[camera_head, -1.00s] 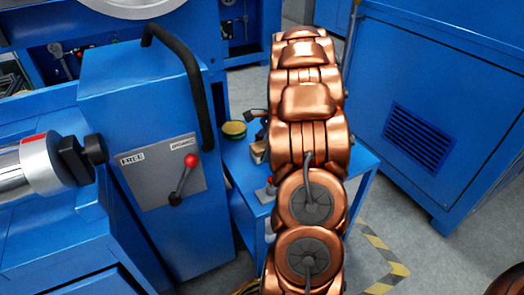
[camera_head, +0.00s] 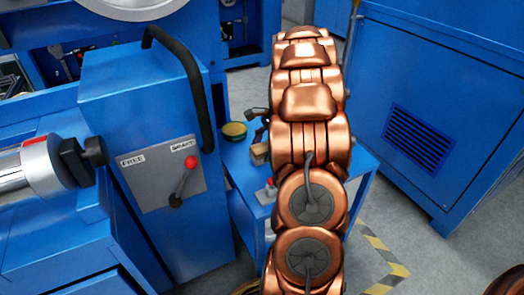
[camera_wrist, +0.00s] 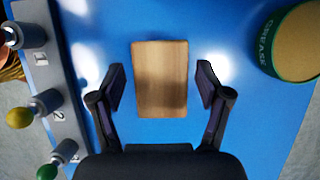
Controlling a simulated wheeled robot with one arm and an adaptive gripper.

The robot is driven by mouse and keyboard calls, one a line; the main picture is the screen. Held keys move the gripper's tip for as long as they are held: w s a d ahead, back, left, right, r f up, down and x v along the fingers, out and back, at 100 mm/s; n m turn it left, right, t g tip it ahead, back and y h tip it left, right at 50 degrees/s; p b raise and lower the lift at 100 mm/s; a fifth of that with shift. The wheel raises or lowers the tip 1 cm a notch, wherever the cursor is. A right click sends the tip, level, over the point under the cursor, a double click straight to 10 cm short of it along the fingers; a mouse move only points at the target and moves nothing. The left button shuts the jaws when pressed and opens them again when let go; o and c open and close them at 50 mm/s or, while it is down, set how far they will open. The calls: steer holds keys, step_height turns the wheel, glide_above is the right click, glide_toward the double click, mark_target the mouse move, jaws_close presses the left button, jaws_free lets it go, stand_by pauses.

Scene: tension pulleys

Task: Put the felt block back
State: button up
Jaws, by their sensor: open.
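A tan, wood-grained block (camera_wrist: 160,85), which I take to be the felt block, lies on the blue bench top; no felt shows on its upper face. My gripper (camera_wrist: 160,70) is open, with one dark finger on each side of the block and a gap on both sides. I cannot tell how high the fingers are above the bench. In the head view the block (camera_head: 259,154) sits just left of my copper arm, and a dark part of my gripper (camera_head: 257,113) shows behind it. The rest of the gripper is hidden by the arm.
A round tin marked GREASE (camera_wrist: 290,45) stands right of the block; the head view shows it too (camera_head: 234,131). A grey rail (camera_wrist: 58,100) with numbered pegs runs along the left bench edge. A blue cabinet with a red-knobbed lever (camera_head: 184,180) stands left of the bench.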

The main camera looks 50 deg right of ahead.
steer(key=p+v, duration=0.3)
steer(key=v, duration=0.8)
steer(key=shift+p, duration=0.3)
steer(key=shift+a+r, duration=0.1)
